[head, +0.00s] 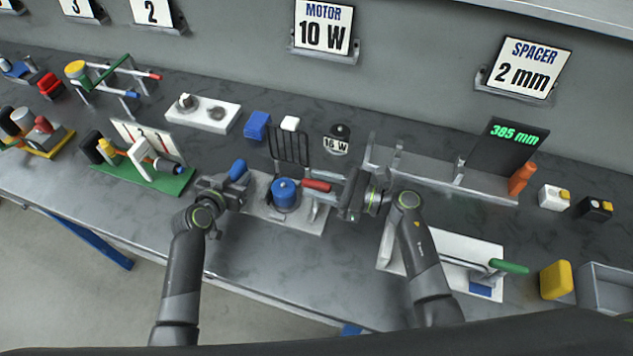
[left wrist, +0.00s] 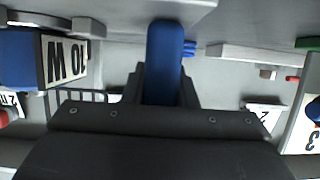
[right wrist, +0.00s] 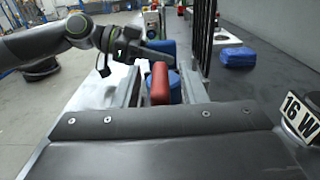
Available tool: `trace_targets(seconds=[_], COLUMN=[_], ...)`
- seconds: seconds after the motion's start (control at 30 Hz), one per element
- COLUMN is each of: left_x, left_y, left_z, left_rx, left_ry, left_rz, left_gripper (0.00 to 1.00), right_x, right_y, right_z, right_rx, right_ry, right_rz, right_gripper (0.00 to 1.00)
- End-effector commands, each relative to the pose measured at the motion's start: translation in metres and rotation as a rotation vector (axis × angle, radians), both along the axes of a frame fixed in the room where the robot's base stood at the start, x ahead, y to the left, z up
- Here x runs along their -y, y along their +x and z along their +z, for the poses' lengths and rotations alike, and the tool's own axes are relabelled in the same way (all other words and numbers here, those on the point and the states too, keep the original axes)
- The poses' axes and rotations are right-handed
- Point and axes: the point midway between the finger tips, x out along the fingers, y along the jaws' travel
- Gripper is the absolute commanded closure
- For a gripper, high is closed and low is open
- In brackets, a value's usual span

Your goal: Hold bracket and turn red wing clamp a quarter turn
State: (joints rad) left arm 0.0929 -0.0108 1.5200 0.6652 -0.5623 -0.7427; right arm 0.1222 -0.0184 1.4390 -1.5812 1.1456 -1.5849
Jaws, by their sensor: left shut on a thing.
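The bracket's blue handle (head: 238,170) points up to the left of the blue motor (head: 284,194). My left gripper (head: 236,181) is shut on this blue handle, which shows between its fingers in the left wrist view (left wrist: 165,60). The red wing clamp (head: 316,185) is to the right of the motor. My right gripper (head: 333,188) reaches in from the right, its fingers on either side of the clamp. In the right wrist view the red clamp (right wrist: 160,83) stands between the parted fingers, with gaps on both sides. The bracket's body is largely hidden.
A green-based fixture (head: 145,160) is to the left. A white plate with a green handle (head: 510,266) is to the right. The front bench edge is mostly clear.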

Motion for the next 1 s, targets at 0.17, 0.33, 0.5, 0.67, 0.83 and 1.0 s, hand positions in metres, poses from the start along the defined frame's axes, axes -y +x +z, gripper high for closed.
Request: trace_targets(seconds=[0.17,0.33,0.5,0.67,0.83,1.0], left_x=[0.0,0.0,0.0,0.0001,0.0001,0.0002], left_y=[-0.0001,-0.0001,-0.0001,-0.0002,-0.0002,-0.0003], left_z=[-0.0002,-0.0003,-0.0003,-0.0004,-0.0004,-0.0004], left_rx=[0.0,0.0,0.0,0.0,0.0,0.0], left_ry=[-0.001,-0.001,-0.001,-0.001,-0.001,-0.001], left_rz=[0.0,0.0,0.0,0.0,0.0,0.0], left_gripper=[1.0,1.0,1.0,1.0,1.0,1.0], right_x=[-0.007,-0.0072,-0.007,-0.0069,-0.0072,-0.0084], right_y=[0.0031,0.0032,0.0031,0.0031,0.0029,0.0017], right_z=[0.0002,0.0001,0.0002,0.0002,0.0001,-0.0007], right_rx=[0.001,0.001,0.001,0.001,0.0,-0.002], right_ry=[-0.001,-0.001,-0.001,-0.001,-0.001,0.003], right_rz=[0.0,0.0,0.0,0.0,-0.007,-0.107], right_gripper=[0.62,0.62,0.76,0.97,1.0,1.0])
